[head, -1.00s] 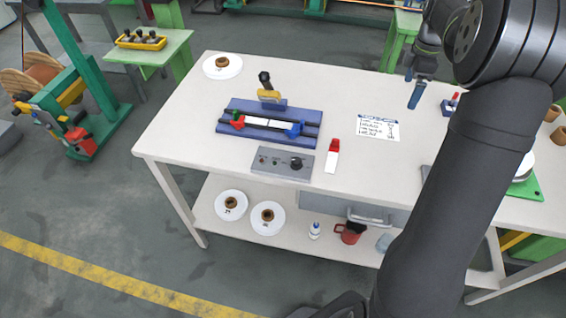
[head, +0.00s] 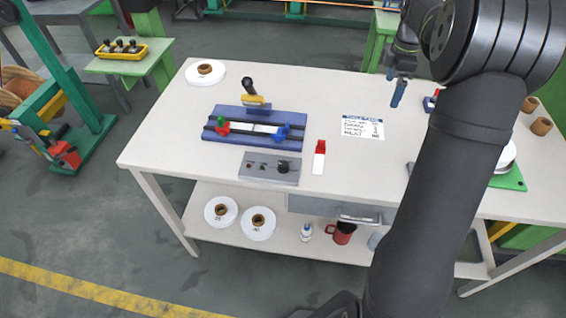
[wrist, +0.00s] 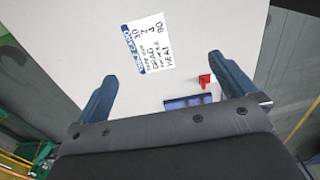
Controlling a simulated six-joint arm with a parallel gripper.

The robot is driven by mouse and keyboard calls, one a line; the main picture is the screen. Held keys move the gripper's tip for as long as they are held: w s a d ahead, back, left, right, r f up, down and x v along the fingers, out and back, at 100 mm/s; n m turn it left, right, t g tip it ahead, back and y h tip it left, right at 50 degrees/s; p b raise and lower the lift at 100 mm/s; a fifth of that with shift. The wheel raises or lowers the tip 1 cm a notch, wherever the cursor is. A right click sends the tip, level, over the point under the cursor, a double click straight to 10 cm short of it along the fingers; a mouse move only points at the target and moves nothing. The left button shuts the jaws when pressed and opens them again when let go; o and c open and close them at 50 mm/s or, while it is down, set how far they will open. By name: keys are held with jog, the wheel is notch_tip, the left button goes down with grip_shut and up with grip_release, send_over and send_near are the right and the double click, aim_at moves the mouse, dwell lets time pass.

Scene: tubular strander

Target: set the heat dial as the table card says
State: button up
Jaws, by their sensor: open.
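The grey control box (head: 270,168) sits near the front edge of the table, with a larger black dial (head: 284,166) on its right and smaller controls to the left. The dial's setting is too small to read. The white table card (head: 363,128) lies flat to the right; it also shows in the wrist view (wrist: 151,43), turned sideways. Its last line seems to read HEAT 80. My gripper (head: 399,92) is above the table, behind and right of the card, well away from the dial. In the wrist view my gripper (wrist: 165,92) is open and empty.
A blue fixture (head: 255,128) with red and blue clamps stands just behind the box. A red-and-white item (head: 319,157) lies right of the box. A white spool (head: 206,72) is at the back left. The table between card and fixture is clear.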

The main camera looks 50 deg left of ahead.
jog(key=shift+c, duration=1.1)
jog(key=shift+n, duration=0.7)
jog(key=s+a, duration=0.1)
jog(key=s, duration=0.1)
jog(key=s+a, duration=0.1)
jog(key=s, duration=0.1)
jog(key=s+a+r, duration=0.1)
jog(key=s, duration=0.1)
jog(key=shift+s+a, duration=0.2)
jog(key=shift+s, duration=0.2)
jog(key=c, duration=0.9)
jog(key=r+n, duration=0.1)
jog(key=n, duration=0.4)
send_over(283, 164)
notch_tip(283, 164, down, 17)
jog(key=c, duration=1)
